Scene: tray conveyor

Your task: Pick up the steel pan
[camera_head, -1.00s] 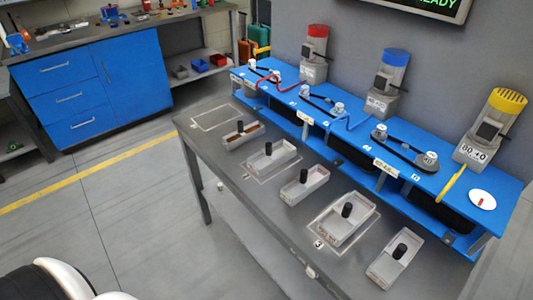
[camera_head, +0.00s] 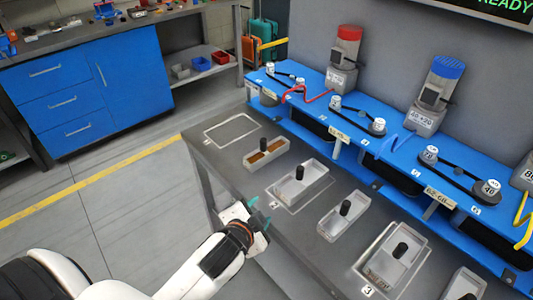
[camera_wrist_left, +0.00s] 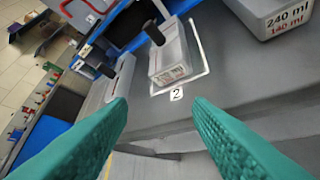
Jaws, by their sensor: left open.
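Several grey metal-looking pans, each with an upright black knob, stand in a row on the dark table; I cannot tell which is the steel pan. One pan (camera_head: 306,192) stands in a white outline, by the mark 2 in the left wrist view (camera_wrist_left: 170,72). Left of it is a pan with brown contents (camera_head: 266,157); right of it are another pan (camera_head: 335,228) and one by mark 3 (camera_head: 380,268). My left gripper (camera_head: 259,212) is open and empty, at the table's near edge in front of the mark 2 pan; its teal fingers (camera_wrist_left: 158,102) are apart. My right gripper is out of view.
A blue machine bench (camera_head: 385,150) with belts, pulleys and motors runs behind the pans. An empty white outline (camera_head: 230,130) lies at the table's left end. A pan labelled 240 ml (camera_wrist_left: 285,18) is at the wrist view's top right. Blue cabinets (camera_head: 130,85) stand at the back left.

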